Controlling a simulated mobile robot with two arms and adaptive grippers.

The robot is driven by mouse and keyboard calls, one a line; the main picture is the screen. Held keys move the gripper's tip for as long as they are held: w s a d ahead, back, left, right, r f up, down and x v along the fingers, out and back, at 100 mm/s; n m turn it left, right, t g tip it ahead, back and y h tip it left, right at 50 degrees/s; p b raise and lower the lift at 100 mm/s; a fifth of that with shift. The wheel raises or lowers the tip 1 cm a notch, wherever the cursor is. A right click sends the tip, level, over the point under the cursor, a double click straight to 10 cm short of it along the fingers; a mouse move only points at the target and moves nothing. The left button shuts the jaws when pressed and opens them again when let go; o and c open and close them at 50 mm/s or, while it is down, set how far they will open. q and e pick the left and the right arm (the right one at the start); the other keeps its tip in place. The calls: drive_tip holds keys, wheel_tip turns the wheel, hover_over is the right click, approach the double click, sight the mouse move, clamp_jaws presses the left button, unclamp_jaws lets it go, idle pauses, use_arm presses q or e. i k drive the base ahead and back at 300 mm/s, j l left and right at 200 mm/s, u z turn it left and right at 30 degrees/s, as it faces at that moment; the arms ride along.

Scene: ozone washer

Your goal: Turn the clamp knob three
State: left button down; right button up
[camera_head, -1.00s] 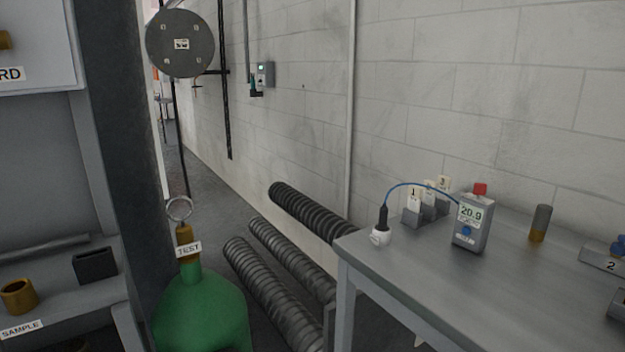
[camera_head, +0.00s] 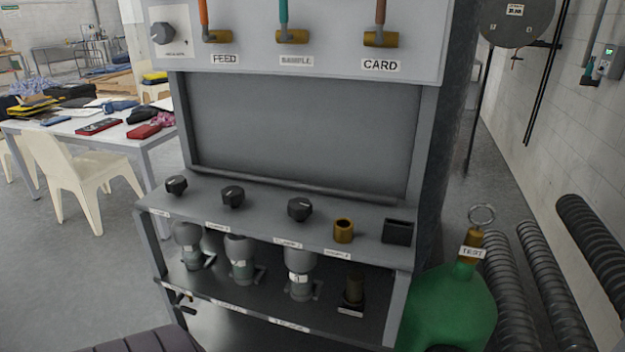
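Three black knobs stand in a row on the ledge of a grey bench unit: a left knob (camera_head: 176,185), a middle knob (camera_head: 233,196) and a right knob (camera_head: 299,209). Each has a small white label in front, too small to read surely, so I cannot tell for certain which is clamp knob three. Below them, on the lower shelf, are three grey-green vessels: left (camera_head: 190,247), middle (camera_head: 240,262) and right (camera_head: 300,272). Neither of my grippers is in view.
A brass cup (camera_head: 343,230) and a black holder (camera_head: 397,231) sit right of the knobs. A green TEST cylinder (camera_head: 447,305) stands at the unit's right, beside ribbed hoses (camera_head: 553,285). A white chair (camera_head: 82,180) and cluttered table (camera_head: 150,146) are left. Floor between is clear.

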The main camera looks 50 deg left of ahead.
sight(299, 208)
drive_tip(key=u, duration=1.65)
